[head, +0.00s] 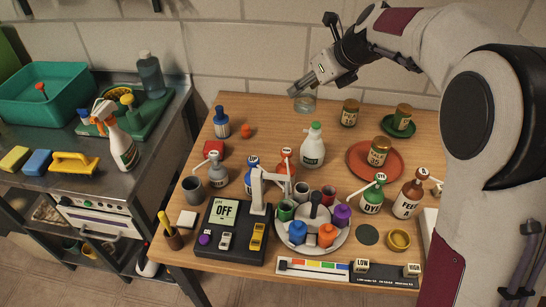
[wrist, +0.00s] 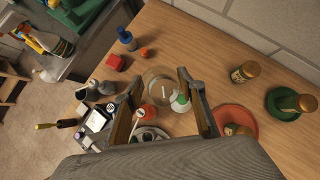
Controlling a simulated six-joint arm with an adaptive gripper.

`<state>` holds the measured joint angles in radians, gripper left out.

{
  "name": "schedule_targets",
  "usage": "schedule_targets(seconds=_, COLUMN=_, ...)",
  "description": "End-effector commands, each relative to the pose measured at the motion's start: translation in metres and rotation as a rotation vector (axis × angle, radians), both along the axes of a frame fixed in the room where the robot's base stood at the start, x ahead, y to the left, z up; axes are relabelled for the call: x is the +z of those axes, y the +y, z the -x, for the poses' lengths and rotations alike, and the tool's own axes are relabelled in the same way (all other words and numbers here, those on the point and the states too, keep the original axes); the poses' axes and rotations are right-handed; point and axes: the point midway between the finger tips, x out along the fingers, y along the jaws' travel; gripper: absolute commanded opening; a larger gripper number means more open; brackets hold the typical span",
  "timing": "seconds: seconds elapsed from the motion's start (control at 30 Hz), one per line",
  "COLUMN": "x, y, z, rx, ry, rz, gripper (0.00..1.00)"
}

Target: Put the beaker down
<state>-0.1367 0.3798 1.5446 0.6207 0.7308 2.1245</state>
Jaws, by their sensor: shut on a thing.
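My gripper (head: 298,88) is at the back of the wooden table, shut on a clear glass beaker (head: 306,104). In the wrist view the beaker (wrist: 161,88) shows as a faint transparent ring between the two fingers of my gripper (wrist: 162,82). Its far rim looks round and whole. I cannot tell whether its base touches the table or hangs a little above it. The beaker looks empty, though the clear glass makes this hard to judge.
A white bottle with a green cap (head: 313,147) stands in front of the beaker. A brown jar (head: 349,113) is to its right; a blue bottle (head: 221,123) and an orange item (head: 245,131) are to its left. Bare wood (head: 275,115) lies between. The front holds a crowded carousel (head: 325,246).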

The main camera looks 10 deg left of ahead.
Motion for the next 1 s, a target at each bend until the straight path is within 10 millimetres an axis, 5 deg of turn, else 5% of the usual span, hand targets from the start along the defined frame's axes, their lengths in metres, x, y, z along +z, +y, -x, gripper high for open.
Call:
schedule_targets(seconds=0.2, x=0.001, y=0.041, z=-0.008, rx=0.003, ry=-0.007, rz=-0.006, gripper=0.11)
schedule_targets(seconds=0.6, x=0.002, y=0.085, z=-0.015, rx=0.003, ry=-0.017, rz=-0.015, gripper=0.11)
schedule_targets(seconds=1.0, x=-0.051, y=0.083, z=-0.014, rx=0.001, ry=-0.013, rz=-0.016, gripper=0.11)
